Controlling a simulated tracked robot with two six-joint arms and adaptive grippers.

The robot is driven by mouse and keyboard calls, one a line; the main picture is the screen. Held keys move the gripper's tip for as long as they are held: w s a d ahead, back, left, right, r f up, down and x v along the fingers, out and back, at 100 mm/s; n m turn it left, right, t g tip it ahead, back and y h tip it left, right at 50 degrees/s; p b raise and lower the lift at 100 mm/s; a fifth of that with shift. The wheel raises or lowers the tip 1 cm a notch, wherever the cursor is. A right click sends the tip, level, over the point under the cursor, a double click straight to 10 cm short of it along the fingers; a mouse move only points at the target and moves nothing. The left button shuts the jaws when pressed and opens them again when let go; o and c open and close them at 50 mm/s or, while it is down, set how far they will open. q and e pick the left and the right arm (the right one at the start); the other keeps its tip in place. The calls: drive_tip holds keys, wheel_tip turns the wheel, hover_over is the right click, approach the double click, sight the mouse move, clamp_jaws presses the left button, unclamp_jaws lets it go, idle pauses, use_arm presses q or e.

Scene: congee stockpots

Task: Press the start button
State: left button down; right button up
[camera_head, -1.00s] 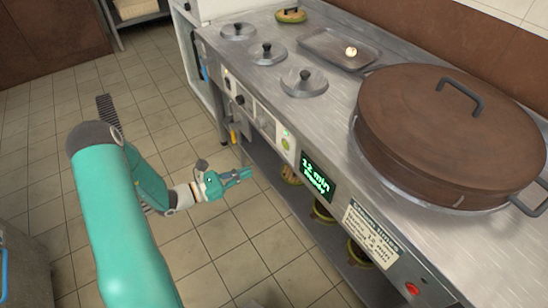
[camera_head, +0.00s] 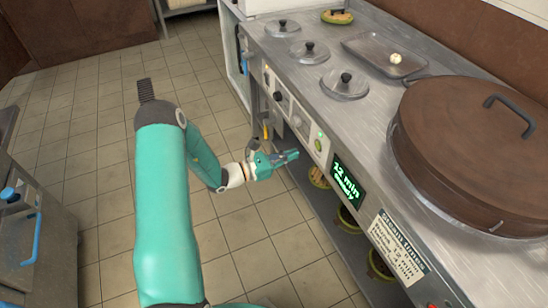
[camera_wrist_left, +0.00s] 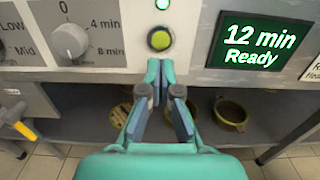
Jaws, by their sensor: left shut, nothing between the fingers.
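The start button appears as a round yellow-green button (camera_wrist_left: 159,40) on the stove's front panel in the left wrist view; it also shows small in the head view (camera_head: 318,145). A lit green lamp (camera_wrist_left: 162,4) is just above it. The display (camera_wrist_left: 259,46) to its right reads "12 min Ready". My left gripper (camera_wrist_left: 160,66) is shut and empty, its fingertips pointing at the panel just below the button in the wrist picture. In the head view the left gripper (camera_head: 291,155) is in front of the panel; contact cannot be told. My right gripper is not in view.
A timer knob (camera_wrist_left: 69,41) is left of the button. A big brown lidded pot (camera_head: 470,150) and a metal tray (camera_head: 385,55) stand on the counter. Bowls (camera_wrist_left: 230,112) sit on the shelf below. A yellow-handled tool (camera_wrist_left: 23,129) hangs at left. Floor space is free left of the counter.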

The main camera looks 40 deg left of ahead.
sight(317, 145)
use_arm(q)
drive_tip(key=x, duration=0.6)
drive_tip(key=shift+w+d, duration=0.15)
drive_tip(key=shift+w, duration=0.15)
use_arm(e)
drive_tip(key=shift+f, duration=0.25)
use_arm(q)
drive_tip(key=shift+w+d+f+b, duration=0.1)
drive_tip(key=shift+w+d+b, duration=0.05)
drive_tip(key=shift+w+b, duration=0.2)
drive_tip(key=shift+w+d, duration=0.2)
drive_tip(key=shift+w, duration=0.1)
drive_tip(key=shift+r, duration=0.35)
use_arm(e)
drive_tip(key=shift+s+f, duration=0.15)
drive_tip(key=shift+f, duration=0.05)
use_arm(q)
drive_tip(key=shift+a, duration=0.1)
drive_tip(key=shift+s+a+f, duration=0.1)
drive_tip(key=shift+s+f, duration=0.05)
drive_tip(key=shift+s, duration=0.1)
drive_tip(key=v, duration=1.4)
drive_tip(key=shift+f, duration=0.2)
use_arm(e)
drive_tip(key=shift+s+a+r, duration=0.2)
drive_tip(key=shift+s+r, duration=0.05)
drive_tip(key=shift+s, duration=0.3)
